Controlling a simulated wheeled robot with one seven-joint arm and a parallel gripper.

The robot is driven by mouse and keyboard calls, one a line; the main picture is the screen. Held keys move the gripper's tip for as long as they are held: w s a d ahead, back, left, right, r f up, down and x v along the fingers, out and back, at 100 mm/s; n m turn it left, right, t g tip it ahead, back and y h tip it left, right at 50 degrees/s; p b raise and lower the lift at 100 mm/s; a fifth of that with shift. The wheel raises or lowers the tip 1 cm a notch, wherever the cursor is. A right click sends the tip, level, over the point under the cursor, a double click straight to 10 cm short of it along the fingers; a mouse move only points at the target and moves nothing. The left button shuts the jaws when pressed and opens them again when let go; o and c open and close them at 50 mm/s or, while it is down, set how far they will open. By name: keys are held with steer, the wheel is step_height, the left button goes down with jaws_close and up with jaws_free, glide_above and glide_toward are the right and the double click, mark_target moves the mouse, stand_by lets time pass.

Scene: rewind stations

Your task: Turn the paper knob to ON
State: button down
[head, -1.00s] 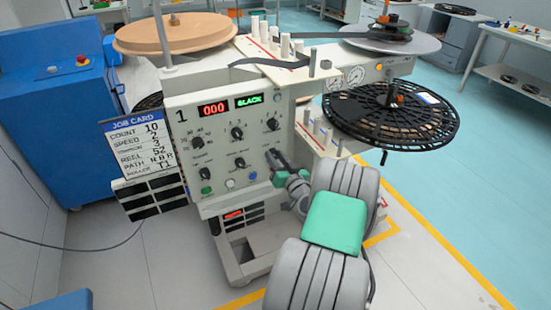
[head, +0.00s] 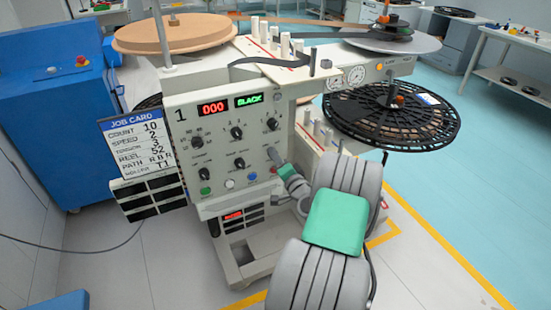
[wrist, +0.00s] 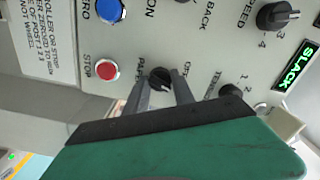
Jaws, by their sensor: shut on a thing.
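The paper knob (wrist: 160,78) is a small black knob on the pale control panel, in the wrist view. In the head view my gripper (head: 273,156) reaches the right side of the panel (head: 185,150), and the knob is hidden there.
A red STOP button (wrist: 107,70) and a blue button (wrist: 110,10) are close by. A speed knob (wrist: 278,15) and a green SLACK display (wrist: 296,66) are to the right. A black reel (head: 395,115) overhangs right of the panel. A job card (head: 137,148) hangs at left.

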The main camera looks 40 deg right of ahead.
steer(key=shift+m, duration=0.9)
steer(key=c, duration=1.1)
jaws_free()
steer(key=shift+o, duration=0.2)
steer(key=v, duration=0.7)
steer(key=shift+s+b, duration=0.3)
steer(key=shift+s, duration=0.1)
steer(key=shift+a, duration=0.15)
